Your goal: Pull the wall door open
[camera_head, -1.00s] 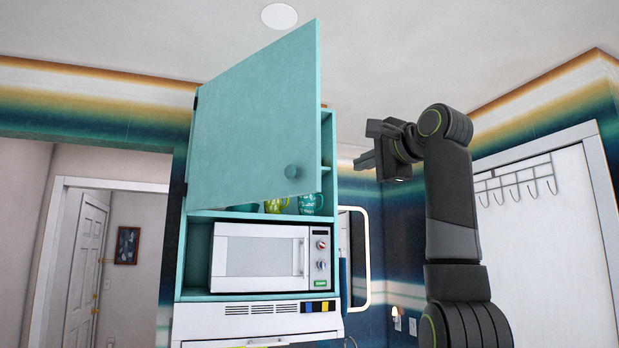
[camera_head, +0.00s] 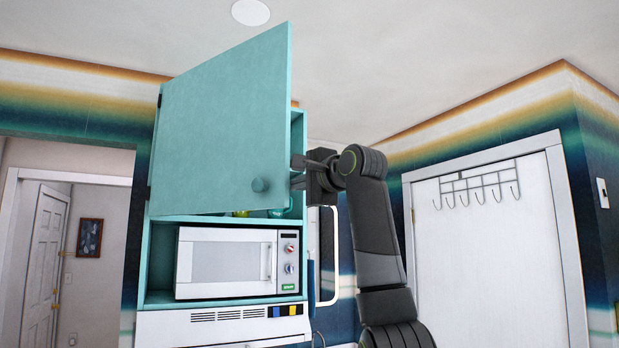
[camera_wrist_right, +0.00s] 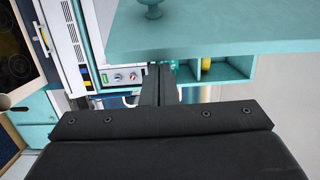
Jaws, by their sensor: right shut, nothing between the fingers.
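The teal wall door (camera_head: 215,120) stands partly open, hinged at its left side, with its free edge swung out from the cabinet (camera_head: 147,270). A round teal knob (camera_head: 260,185) is near its lower right corner. The door (camera_wrist_right: 225,22) and knob (camera_wrist_right: 152,9) also show at the top of the right wrist view. My right gripper (camera_head: 297,173) is by the door's free edge, right of the knob, with its tips by the cabinet opening. In the wrist view its fingers (camera_wrist_right: 160,72) are together and empty; contact with the door cannot be told. My left gripper is out of view.
A white microwave (camera_head: 225,262) sits in the open shelf below the door. Mugs (camera_head: 280,209) stand partly hidden behind the door. A white door with hooks (camera_head: 480,250) is at the right, with open air between it and my arm.

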